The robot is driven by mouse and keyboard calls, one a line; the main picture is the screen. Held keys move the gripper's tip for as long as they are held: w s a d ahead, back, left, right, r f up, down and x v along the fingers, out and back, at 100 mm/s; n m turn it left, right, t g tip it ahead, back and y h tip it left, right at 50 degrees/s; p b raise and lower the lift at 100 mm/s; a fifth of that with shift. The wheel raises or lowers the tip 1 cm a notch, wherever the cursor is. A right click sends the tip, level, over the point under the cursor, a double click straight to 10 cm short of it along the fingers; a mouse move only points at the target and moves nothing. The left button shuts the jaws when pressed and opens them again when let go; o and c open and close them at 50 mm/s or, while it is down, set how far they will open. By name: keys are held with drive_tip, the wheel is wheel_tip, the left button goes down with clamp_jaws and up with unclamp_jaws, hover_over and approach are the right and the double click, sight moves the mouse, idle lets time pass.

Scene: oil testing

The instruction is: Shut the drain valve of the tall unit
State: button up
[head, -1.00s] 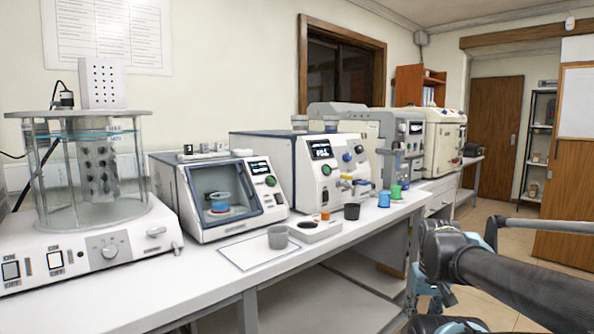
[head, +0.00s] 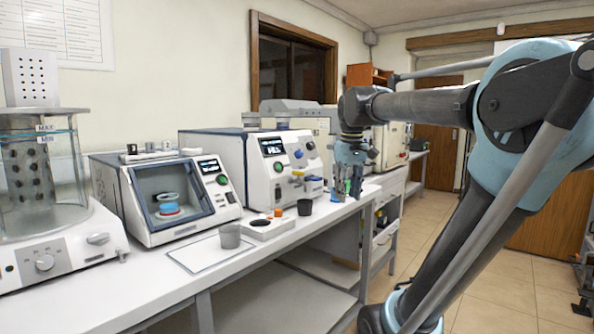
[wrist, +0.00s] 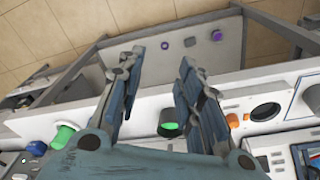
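My gripper (head: 347,190) points down in front of the units at the bench's right part; in the wrist view its fingers (wrist: 163,60) are apart with nothing between the tips. A white unit with a dark screen (head: 284,160) stands left of it, with a yellow tap (head: 298,172) and a pale outlet fitting (head: 311,180) on its front. The tall glass cylinder unit (head: 42,165) at the far left has a grey lever (head: 98,239) on its base. I cannot tell which fitting is the drain valve, nor its position. My gripper touches no fitting that I can see.
A dark cup (head: 304,207) and a grey cup (head: 229,236) stand on the white bench. A windowed unit (head: 165,195) is between the larger units. A dark cup with green inside (wrist: 170,127) lies below my gripper.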

drive_tip(key=w+a+r+n, duration=0.3)
drive_tip(key=w+a+r, duration=0.4)
drive_tip(key=w+r, duration=0.45)
wheel_tip(320, 180, up, 10)
drive_tip(key=n+g, duration=0.1)
drive_tip(key=n, duration=0.2)
hover_over(298, 173)
drive_tip(key=w, duration=0.1)
wheel_tip(298, 173, down, 18)
drive_tip(key=shift+w+r, duration=0.1)
drive_tip(key=shift+r, duration=0.15)
drive_tip(key=shift+c, duration=0.5)
clamp_jaws()
drive_tip(key=shift+a, duration=0.25)
drive_tip(key=shift+d+m, duration=0.15)
drive_tip(key=shift+m, duration=0.15)
